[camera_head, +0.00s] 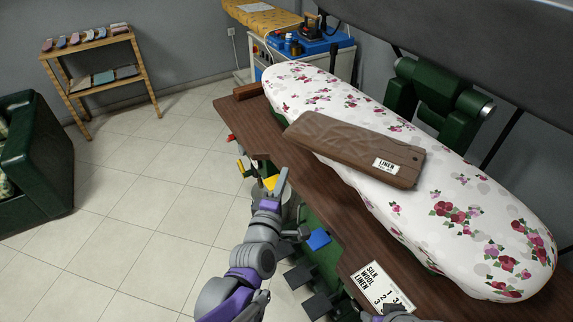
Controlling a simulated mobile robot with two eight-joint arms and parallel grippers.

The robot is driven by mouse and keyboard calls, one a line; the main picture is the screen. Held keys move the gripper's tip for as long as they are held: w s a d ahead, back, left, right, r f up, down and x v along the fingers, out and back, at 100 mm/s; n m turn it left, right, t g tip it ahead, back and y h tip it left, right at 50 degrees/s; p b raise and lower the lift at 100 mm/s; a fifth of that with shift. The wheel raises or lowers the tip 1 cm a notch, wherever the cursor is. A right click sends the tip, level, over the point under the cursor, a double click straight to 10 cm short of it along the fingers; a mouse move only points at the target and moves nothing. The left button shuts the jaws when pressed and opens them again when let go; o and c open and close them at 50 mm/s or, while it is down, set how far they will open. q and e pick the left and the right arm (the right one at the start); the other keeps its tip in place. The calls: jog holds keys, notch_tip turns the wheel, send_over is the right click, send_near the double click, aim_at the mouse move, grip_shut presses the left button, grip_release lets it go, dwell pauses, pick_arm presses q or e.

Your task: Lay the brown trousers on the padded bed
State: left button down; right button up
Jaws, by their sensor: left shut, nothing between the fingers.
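The brown trousers (345,140) lie folded flat across the padded bed (470,230), which has a white cover with red and pink flowers. A white label reading LINEN sits near their right end. Their left end reaches the bed's near edge. My left gripper (276,183) is shut and empty, in front of the brown board's near edge and apart from the trousers. Only a small grey and purple piece of my right arm's end (393,314) shows at the bottom edge; its fingers are not clear.
The brown board (325,215) under the bed carries a SILK WOOL LINEN sign (381,287). Green machine parts (435,100) stand behind the bed. A cabinet with an iron (316,27) is at the back.

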pick_arm(q)
jog(key=shift+s+a, duration=0.15)
jog(key=shift+s, duration=0.9)
jog(key=shift+s+a, duration=0.15)
jog(key=shift+s, duration=0.9)
pick_arm(e)
jog(key=shift+r, duration=0.15)
pick_arm(q)
jog(key=s+a+f+m+g+y+p, duration=0.1)
jog(key=s+a+f+m+g+p, duration=0.2)
jog(key=s+a+m+g, duration=0.2)
jog(key=s+a+f+m+g+y+p, duration=0.1)
jog(key=s+a+f+m+g+p, duration=0.2)
jog(key=s+a+m+g, duration=0.3)
jog(key=s+m+g, duration=0.1)
jog(key=s+m, duration=0.4)
jog(key=s, duration=0.4)
jog(key=shift+s+a+y+p, duration=0.2)
jog(key=shift+y+p, duration=0.2)
pick_arm(e)
notch_tip(320, 180, up, 8)
jog(key=w, duration=0.1)
jog(key=shift+w+f, duration=0.25)
jog(key=shift+w, duration=0.1)
pick_arm(q)
jog(key=shift+f, duration=0.1)
pick_arm(e)
jog(key=shift+o, duration=0.3)
